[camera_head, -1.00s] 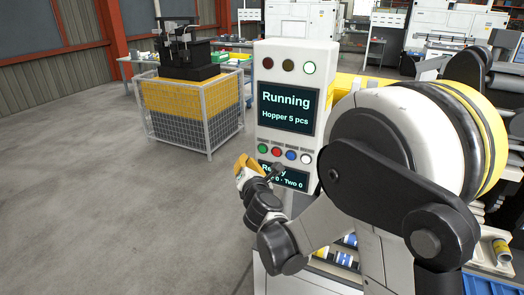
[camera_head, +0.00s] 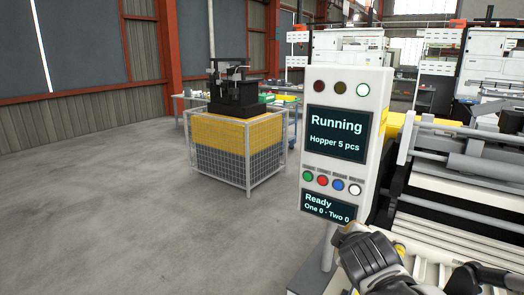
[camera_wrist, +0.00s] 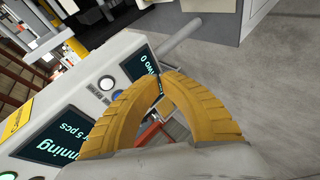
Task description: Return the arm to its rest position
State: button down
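My gripper (camera_head: 352,232) is at the bottom of the head view, in front of the lower edge of the white control panel (camera_head: 347,88). In the wrist view its two yellow fingers (camera_wrist: 167,78) meet at their tips, with nothing between them. The panel shows "Running, Hopper 5 pcs" on its upper screen (camera_head: 336,134) and "Ready, One 0 - Two 0" on its lower screen (camera_head: 327,206). A row of coloured buttons (camera_head: 330,182) lies between the screens. Much of my arm is outside the head view.
A machine with metal rails (camera_head: 465,160) stands close on the right. A wire-mesh cage (camera_head: 240,155) with a black device (camera_head: 235,92) on top stands behind the panel to the left. The grey floor (camera_head: 130,220) at left is clear.

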jog(key=s+a+f+m+g+y+b, duration=0.1)
jog(key=s+f+m+g+b, duration=0.1)
jog(key=s+f+m, duration=0.3)
jog(key=s+f+m+g+y+b, duration=0.1)
jog(key=s+f+m, duration=0.4)
jog(key=s, duration=0.8)
jog(key=shift+a+f+m+g+y+b, duration=0.35)
jog(key=shift+f+g+b, duration=0.3)
jog(key=shift+b, duration=0.45)
jog(key=shift+s, duration=0.1)
